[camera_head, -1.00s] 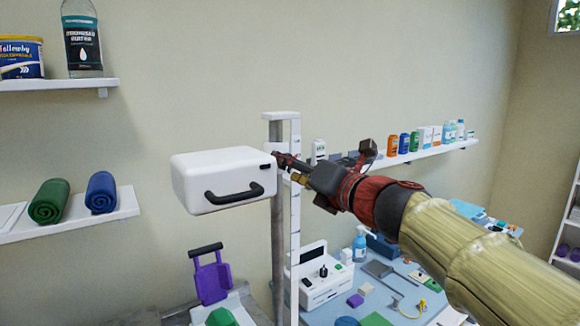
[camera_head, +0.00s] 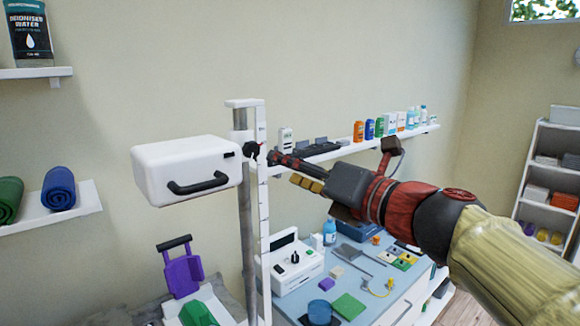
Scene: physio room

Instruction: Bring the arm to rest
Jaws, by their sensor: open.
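My gripper (camera_head: 285,170) is at the end of my arm, which reaches in from the lower right. It is open, with its dark fingers and a yellowish part pointing left toward the white pole (camera_head: 262,210). A white box with a black handle (camera_head: 188,168) is mounted on the pole, to the left of my gripper. A black knob (camera_head: 252,149) shows beside the pole, just left of the fingers. I cannot tell whether the fingers touch the pole or the knob. I see nothing held.
Below is a blue table (camera_head: 340,265) with a white device (camera_head: 292,262), a blue spray bottle (camera_head: 329,231) and small items. A wall shelf (camera_head: 330,155) with bottles runs behind my arm. A purple brace (camera_head: 184,272) stands lower left. A white rack (camera_head: 540,180) is at right.

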